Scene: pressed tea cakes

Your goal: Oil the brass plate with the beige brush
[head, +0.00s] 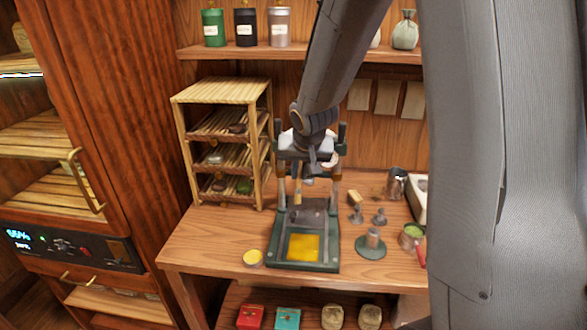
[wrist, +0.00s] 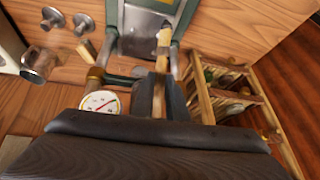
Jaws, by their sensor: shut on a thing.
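The brass plate (head: 303,247) is a bright yellow square in the front of the dark green press (head: 275,264) on the bench. My gripper (wrist: 160,92) is shut on the beige brush (wrist: 162,52), a pale slender stick, in the wrist view. In the head view my gripper (head: 304,172) is between the press columns, behind and above the plate, partly hidden by my arm. The brush shows there only as a small pale piece (head: 297,192), apart from the plate. The brass plate cannot be made out in the wrist view.
A slatted rack (head: 222,88) is behind left. A round dial (wrist: 100,102) is close to my gripper. Metal pieces (head: 379,217), a pitcher (head: 396,184) and a green-filled bowl (head: 412,234) stand right.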

